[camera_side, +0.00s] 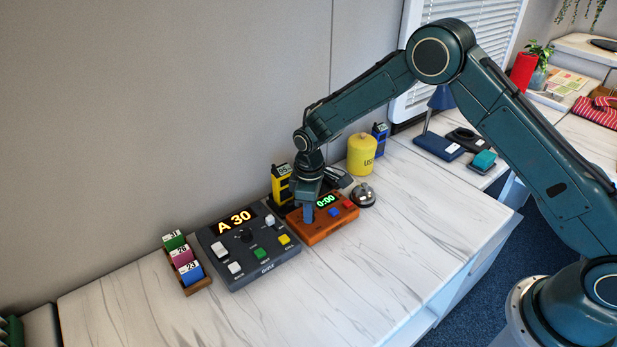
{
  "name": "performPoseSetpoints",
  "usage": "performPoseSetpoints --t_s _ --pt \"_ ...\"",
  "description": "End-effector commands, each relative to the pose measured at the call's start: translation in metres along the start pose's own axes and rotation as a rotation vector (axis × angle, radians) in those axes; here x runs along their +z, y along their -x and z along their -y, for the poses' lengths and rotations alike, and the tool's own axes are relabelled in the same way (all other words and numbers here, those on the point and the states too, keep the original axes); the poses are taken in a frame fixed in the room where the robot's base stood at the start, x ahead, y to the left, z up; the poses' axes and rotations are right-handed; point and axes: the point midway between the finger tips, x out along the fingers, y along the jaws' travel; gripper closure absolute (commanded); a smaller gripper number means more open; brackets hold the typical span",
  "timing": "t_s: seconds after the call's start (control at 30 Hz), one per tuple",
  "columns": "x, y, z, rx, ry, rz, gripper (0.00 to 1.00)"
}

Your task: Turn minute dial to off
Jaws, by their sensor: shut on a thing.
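The orange timer box (322,228) stands on the white marbled counter and its green display (325,200) reads 0:00. My gripper (308,212) points down over the left part of the timer's top, where its fingers are shut on the minute dial. The fingers hide the dial, so its pointer and markings cannot be read. A blue button (333,212) and a red button (348,204) show on the timer to the right of my fingers.
A dark grey console (262,270) reading A 30 stands close on the left, with a ticket rack (196,286) beyond it. A yellow handheld device (281,187) is behind my gripper. A silver bell (363,195) and yellow canister (361,154) stand right. The front counter (390,260) is clear.

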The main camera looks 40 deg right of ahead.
Motion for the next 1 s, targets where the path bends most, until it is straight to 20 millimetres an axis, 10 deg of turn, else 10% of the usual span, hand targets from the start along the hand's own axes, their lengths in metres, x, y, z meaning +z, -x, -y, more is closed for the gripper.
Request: performPoseSetpoints --t_s 0.6,0.63,0.73,1.0 --pt "0.0001 -0.0008 0.0001 0.000 0.072 0.000 0.98" --pt "0.0001 -0.0008 0.0001 0.000 0.072 0.000 0.71" --pt "0.0001 -0.0007 0.0001 0.000 0.072 0.000 0.53" --pt "0.0000 -0.0002 0.0000 0.000 0.071 0.000 0.53"
